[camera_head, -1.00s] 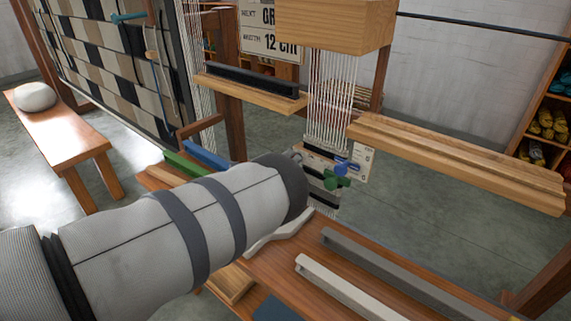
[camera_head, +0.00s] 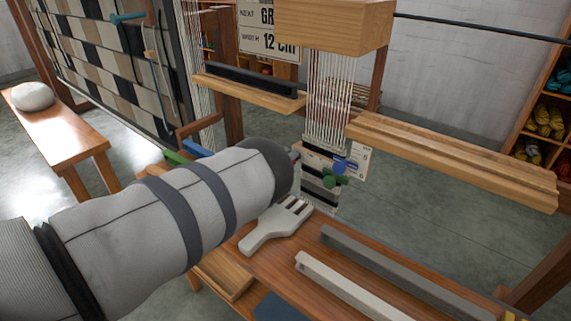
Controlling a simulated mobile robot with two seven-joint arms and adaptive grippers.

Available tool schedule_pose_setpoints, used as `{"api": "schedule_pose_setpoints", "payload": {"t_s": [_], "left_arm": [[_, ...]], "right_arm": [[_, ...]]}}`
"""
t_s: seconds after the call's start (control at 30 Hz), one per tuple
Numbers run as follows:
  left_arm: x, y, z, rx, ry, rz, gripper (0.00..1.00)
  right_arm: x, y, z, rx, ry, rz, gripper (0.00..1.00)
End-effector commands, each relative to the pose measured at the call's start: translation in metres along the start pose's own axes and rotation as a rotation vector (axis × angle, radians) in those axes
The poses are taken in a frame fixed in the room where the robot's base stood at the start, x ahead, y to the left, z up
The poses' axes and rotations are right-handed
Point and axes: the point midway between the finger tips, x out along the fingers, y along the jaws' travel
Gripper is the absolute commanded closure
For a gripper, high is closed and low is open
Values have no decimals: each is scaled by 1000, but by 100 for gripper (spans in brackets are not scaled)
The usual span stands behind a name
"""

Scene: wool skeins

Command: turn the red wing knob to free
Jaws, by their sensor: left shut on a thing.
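My left gripper (camera_head: 294,156) is at the end of my grey-white arm, left of the loom's small panel. My dark wrist end covers nearly all of its fingers. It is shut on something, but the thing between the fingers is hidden. I cannot make out the red wing knob anywhere; the wrist may cover it. A blue knob (camera_head: 341,165) and a green knob (camera_head: 335,180) sit on the panel by the white warp threads (camera_head: 328,115), just right of the gripper. My right gripper is not in view.
A pale weaving comb (camera_head: 272,224) lies on the wooden bench top (camera_head: 300,265) under my wrist. A grey bar (camera_head: 400,272) and a whitish bar (camera_head: 345,290) lie to its right. A wooden beam (camera_head: 455,163) juts out at right. A stool with a pale stone (camera_head: 32,97) stands far left.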

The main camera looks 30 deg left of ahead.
Motion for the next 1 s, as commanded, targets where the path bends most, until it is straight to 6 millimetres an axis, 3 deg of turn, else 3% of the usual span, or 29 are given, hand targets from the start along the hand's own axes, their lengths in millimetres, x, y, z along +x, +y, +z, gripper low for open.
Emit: {"api": "schedule_pose_setpoints", "payload": {"t_s": [0.23, 0.27, 0.33, 0.67, 0.77, 1.0], "left_arm": [[0, 0, 0, -2, 1, 0, 96], [0, 0, 0, -2, 1, 0, 62], [0, 0, 0, -1, 1, 0, 48], [-4, 1, 0, 0, -1, 1, 48], [-22, 1, 1, 0, -3, 4, 48], [-87, 1, 0, 0, -3, 3, 48]], "right_arm": [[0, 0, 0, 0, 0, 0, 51], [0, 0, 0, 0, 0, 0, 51], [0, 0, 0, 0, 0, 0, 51], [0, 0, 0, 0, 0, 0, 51], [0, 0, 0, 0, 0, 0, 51], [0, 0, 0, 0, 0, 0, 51]]}}
